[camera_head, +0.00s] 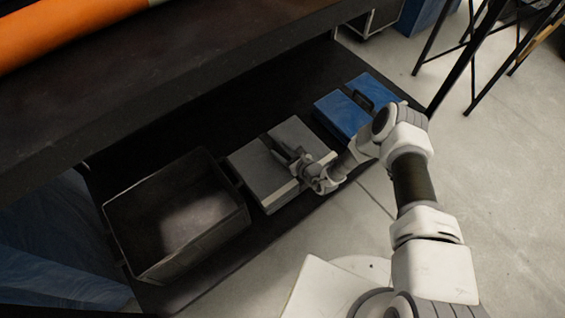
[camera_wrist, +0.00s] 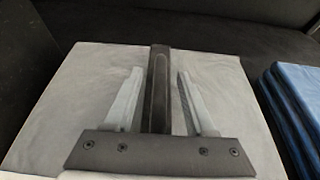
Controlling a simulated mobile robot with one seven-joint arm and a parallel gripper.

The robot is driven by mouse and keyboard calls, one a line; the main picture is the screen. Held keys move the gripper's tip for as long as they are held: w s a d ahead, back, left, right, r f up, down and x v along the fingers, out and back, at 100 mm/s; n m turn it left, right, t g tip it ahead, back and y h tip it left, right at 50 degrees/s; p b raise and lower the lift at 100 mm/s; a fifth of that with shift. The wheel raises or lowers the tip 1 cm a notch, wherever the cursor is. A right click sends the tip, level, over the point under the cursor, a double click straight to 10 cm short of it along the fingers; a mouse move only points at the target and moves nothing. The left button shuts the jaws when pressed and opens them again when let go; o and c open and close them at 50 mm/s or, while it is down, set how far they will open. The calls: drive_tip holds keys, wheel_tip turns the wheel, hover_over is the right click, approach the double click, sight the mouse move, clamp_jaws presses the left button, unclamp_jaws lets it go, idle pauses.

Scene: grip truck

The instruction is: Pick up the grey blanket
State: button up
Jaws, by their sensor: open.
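The grey blanket (camera_head: 256,172) is a folded, flat block on the dark lower shelf. It fills much of the wrist view (camera_wrist: 80,85), with a dark strap or handle (camera_wrist: 158,90) running along its middle. My gripper (camera_head: 282,148) is over the blanket. In the wrist view my gripper (camera_wrist: 160,73) is open, its two pale fingers on either side of the dark strap with a gap on each side. Whether the fingers touch the blanket is unclear. My arm hides part of the blanket's right side in the head view.
An empty-looking black crate (camera_head: 190,252) stands left of the grey blanket. Folded blue blankets (camera_head: 341,115) lie to the right, also in the wrist view (camera_wrist: 292,105). An upper shelf (camera_head: 170,62) overhangs behind, with an orange roll (camera_head: 60,32). Open floor (camera_head: 500,170) lies right.

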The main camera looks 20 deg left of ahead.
clamp_jaws()
idle(1.2)
drive_tip(key=shift+r, duration=0.1)
